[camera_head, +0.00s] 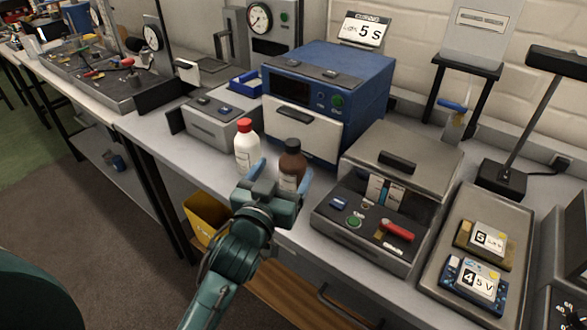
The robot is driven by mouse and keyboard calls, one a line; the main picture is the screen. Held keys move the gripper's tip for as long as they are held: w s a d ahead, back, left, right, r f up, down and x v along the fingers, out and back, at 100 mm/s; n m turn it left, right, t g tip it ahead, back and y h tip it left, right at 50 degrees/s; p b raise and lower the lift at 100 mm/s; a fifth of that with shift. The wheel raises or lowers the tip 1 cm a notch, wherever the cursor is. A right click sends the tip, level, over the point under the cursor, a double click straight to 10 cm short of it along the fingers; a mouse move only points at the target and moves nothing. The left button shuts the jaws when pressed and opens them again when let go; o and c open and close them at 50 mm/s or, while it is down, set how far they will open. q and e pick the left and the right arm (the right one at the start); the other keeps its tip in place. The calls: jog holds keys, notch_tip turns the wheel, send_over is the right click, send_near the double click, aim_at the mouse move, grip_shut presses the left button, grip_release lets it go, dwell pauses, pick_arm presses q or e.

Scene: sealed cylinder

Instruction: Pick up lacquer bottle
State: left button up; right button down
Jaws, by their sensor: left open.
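A brown bottle (291,167) with a black cap and a pale label stands upright on the grey bench. A white bottle (246,150) with a red cap stands just left of it. The labels are too small to read, so I cannot tell by text which one holds lacquer. My left gripper (280,177) is open, its two blue fingertips on either side of the brown bottle's lower part in the picture. I cannot tell whether the fingers touch it. The gripper hides the bottle's base. My right gripper is not in view.
A blue box machine (328,62) stands behind the bottles. A grey device (215,121) is to the left, and a panel with a red lever (398,230) is close on the right. A tray (515,212) with two cards lies further right. A yellow bin (202,220) is below the bench edge.

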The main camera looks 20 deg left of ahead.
aim_at(290, 157)
pick_arm(q)
jog(key=w, duration=0.3)
jog(key=w+p, duration=0.1)
jog(key=w, duration=0.2)
jog(key=shift+w+d+r, duration=0.1)
jog(key=shift+w+r, duration=0.1)
jog(key=shift+w, duration=0.2)
jog(key=c, duration=1.6)
